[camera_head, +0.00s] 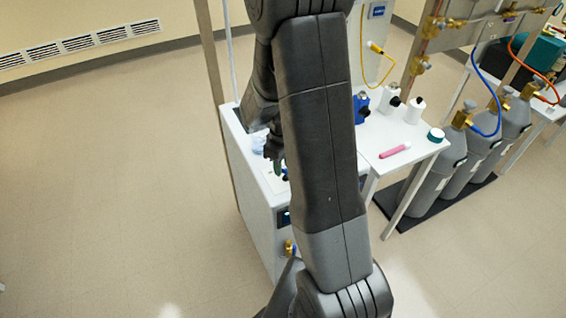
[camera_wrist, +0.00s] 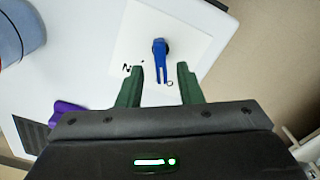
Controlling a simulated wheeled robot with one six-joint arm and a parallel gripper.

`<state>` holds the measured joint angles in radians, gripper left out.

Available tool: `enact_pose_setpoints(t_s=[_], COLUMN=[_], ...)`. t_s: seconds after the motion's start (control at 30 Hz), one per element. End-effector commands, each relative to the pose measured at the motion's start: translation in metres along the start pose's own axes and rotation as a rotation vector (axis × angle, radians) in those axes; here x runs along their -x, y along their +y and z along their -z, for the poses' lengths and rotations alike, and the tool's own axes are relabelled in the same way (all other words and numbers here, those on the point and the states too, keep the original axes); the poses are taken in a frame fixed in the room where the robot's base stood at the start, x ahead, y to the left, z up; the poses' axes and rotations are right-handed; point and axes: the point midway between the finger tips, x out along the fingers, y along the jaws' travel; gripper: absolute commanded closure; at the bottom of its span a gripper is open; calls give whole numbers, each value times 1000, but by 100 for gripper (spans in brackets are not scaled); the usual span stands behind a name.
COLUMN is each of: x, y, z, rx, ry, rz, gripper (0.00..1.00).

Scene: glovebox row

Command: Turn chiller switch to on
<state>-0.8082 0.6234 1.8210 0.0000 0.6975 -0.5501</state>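The chiller switch (camera_wrist: 159,58) is a blue lever with a dark pivot on a white square plate (camera_wrist: 195,32), seen in the wrist view. Its lever points down the picture, toward my gripper. Small black marks are printed beside it, partly hidden and not fully readable. My gripper (camera_wrist: 160,72) is open, with one green finger on each side of the lever's lower end and a gap on both sides. The white chiller cabinet (camera_head: 262,232) stands behind my arm in the head view.
A grey-blue round container (camera_wrist: 20,35) and a purple object (camera_wrist: 68,112) are near the plate. A white bench with bottles (camera_head: 414,110) and a pink tube (camera_head: 395,151) adjoins the cabinet. Gas cylinders (camera_head: 437,185) stand right. Floor at left is clear.

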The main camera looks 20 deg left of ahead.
Motion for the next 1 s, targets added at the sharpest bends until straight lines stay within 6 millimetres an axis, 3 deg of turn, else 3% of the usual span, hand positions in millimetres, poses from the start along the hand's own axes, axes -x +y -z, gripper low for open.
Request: enact_pose_setpoints(t_s=[0.33,0.5,1.0], x=[-3,-3,-4], y=[0,0,1], z=[0,0,0], rx=[0,0,-106], ry=[1,1,0], rz=[0,0,0], gripper=[67,100,100])
